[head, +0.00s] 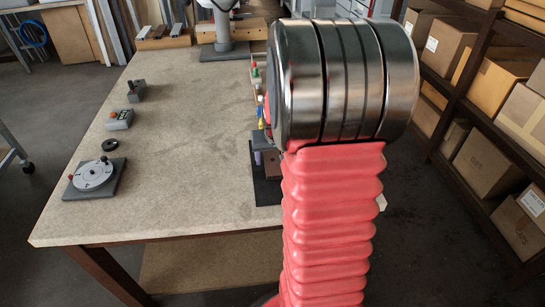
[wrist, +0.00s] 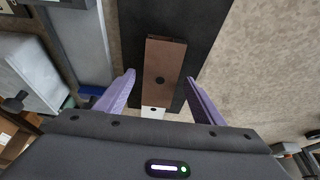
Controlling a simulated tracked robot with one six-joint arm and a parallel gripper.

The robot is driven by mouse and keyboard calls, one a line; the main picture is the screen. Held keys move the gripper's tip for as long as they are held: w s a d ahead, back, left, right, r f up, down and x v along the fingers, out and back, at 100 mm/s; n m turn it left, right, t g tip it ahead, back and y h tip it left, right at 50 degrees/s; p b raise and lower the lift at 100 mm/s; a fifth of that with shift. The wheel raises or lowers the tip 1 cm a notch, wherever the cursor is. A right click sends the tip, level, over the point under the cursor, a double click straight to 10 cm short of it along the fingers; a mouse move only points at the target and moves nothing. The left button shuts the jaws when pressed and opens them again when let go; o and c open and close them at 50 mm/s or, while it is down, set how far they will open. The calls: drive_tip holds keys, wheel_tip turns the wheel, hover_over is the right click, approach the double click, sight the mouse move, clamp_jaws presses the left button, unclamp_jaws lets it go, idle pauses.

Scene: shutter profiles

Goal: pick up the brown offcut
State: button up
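The brown offcut (wrist: 165,58) is a short brown profile piece with a dark round hole, lying on a black mat (wrist: 215,25) in the wrist view. My gripper (wrist: 160,77) is open, its two purple fingers on either side of the offcut's near end. Each finger appears apart from the offcut, the right one by a narrow gap. I cannot tell their height above the mat. In the head view my arm hides most of the gripper; a purple finger (head: 257,158) shows beside a brown patch that seems to be the offcut (head: 272,163).
A small white piece (wrist: 152,112) shows below the offcut in the wrist view. The workbench (head: 185,130) has a grey round dial fixture (head: 92,175) and small grey devices along its left side. Its middle is clear. Shelves with cardboard boxes (head: 485,162) stand at right.

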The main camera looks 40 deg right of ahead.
drive_tip(key=c, duration=1.1)
drive_tip(key=shift+o, duration=0.2)
drive_tip(key=shift+s+a, duration=0.1)
